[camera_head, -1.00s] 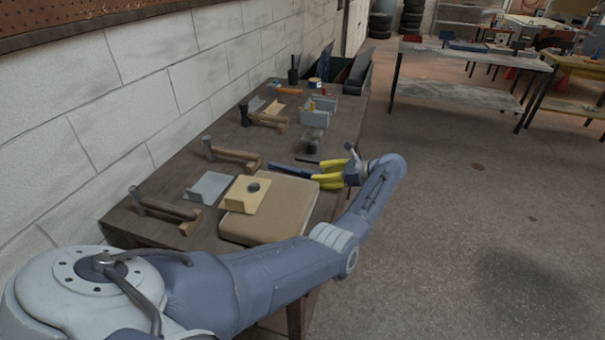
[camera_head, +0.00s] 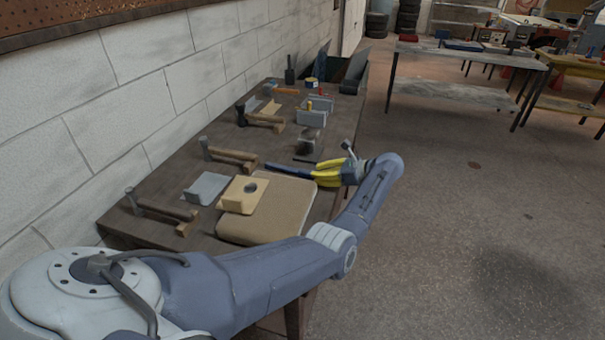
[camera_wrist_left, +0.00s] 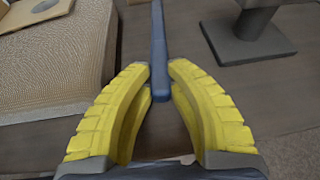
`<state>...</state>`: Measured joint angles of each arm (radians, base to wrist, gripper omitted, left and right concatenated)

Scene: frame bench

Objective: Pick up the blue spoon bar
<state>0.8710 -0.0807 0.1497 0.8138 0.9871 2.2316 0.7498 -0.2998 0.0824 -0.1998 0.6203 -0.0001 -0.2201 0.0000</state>
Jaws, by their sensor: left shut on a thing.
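The blue spoon bar (camera_head: 290,171) is a long thin dark-blue bar over the right part of the bench, beside the tan pad. In the left wrist view the bar (camera_wrist_left: 158,45) runs away from me between the yellow fingertips. My left gripper (camera_head: 318,173) has yellow fingers and is shut on the near end of the bar. In the left wrist view its fingertips (camera_wrist_left: 159,80) press the bar from both sides. I cannot tell whether the bar touches the bench. My right gripper does not show.
The tan pad (camera_head: 290,205) lies close by on the wooden bench, with a yellowish block (camera_head: 236,203) and a grey block (camera_head: 205,187) to its left. Several hammer-like tools (camera_head: 230,154) line the wall side. A dark stand (camera_wrist_left: 245,35) is right of the bar.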

